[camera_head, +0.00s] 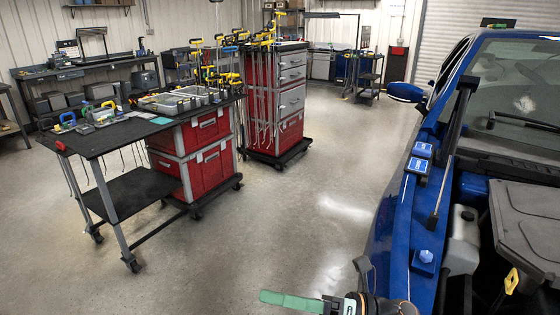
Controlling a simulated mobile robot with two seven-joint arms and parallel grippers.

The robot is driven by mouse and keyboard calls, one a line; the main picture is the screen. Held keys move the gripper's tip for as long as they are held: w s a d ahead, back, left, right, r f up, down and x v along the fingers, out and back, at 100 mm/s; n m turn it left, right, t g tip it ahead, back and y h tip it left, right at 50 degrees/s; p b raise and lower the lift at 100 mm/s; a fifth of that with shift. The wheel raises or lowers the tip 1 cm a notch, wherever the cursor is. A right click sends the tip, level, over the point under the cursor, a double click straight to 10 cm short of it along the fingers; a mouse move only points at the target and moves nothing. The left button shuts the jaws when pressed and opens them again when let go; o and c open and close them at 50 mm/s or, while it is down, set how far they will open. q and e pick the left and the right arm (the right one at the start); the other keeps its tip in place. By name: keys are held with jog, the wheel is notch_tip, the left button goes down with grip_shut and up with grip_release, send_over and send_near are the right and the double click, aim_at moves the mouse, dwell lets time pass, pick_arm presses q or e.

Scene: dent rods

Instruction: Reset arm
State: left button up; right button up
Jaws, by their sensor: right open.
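My right gripper (345,300) shows at the bottom edge, right of the middle, beside the front of the blue vehicle (395,230). A flat green part (290,302) sticks out to the left from it, and a thin grey-green part rises at its upper side. The gripper is open, and I see nothing held in it. Most of the arm behind it is cut off by the bottom edge. My left arm and gripper are not in view.
A black-topped cart (130,134) with red drawers stands at left, carrying trays and tools. A red tool cabinet (290,72) hung with rods stands behind it. The open engine bay is at right. Concrete floor (290,220) between is clear.

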jog(key=w+d+f+m+t+h+p, duration=0.1)
jog(key=d+f+m+t+h, duration=0.5)
jog(key=m, duration=0.8)
jog(key=w+d+f+m+t+h+p, duration=0.15)
jog(key=d+f+m+t+h, duration=0.3)
jog(key=m+t, duration=0.65)
pick_arm(q)
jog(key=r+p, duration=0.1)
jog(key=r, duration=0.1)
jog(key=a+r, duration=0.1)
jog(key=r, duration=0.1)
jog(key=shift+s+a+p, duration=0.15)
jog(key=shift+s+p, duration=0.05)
jog(key=shift+p, duration=0.15)
pick_arm(e)
jog(key=s+d+f+m+g+h, duration=0.3)
jog(key=s+f+m+g, duration=0.2)
jog(key=s+f+m, duration=0.2)
jog(key=s+d+f+m+g+h, duration=0.3)
jog(key=s+f+m+g+h, duration=0.1)
jog(key=s+f+m, duration=0.4)
jog(key=shift+s+d+f+g, duration=0.35)
jog(key=shift+s+f+g, duration=0.2)
jog(key=shift+f, duration=0.2)
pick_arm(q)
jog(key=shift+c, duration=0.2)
pick_arm(e)
jog(key=shift+c, duration=0.2)
